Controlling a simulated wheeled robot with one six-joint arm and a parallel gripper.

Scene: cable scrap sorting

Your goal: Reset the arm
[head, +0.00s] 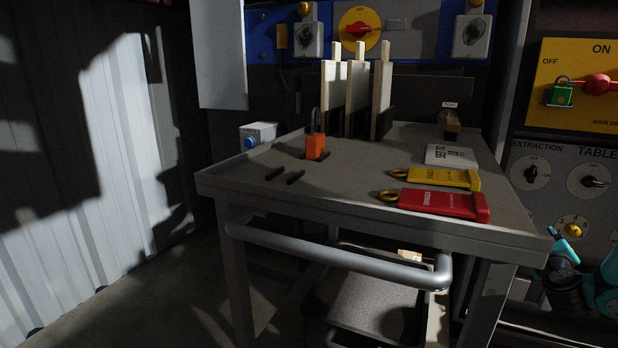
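Teal and black parts of my arm show at the lower right edge of the head view, to the right of the workbench (330,203). My gripper (560,242) appears to be the teal end above a dark ribbed joint. It is small, dark and partly cut off from clear view, so I cannot tell whether its fingers are open or shut. It is apart from the bench top, and I see nothing held in it.
The bench carries an orange padlock (316,147), short black rods (275,174), a yellow tag (445,178), a red tag (445,204), a white card (451,155) and upright pale boards (358,90). A metal rail (340,262) fronts it. Switch panels (575,185) stand behind my arm.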

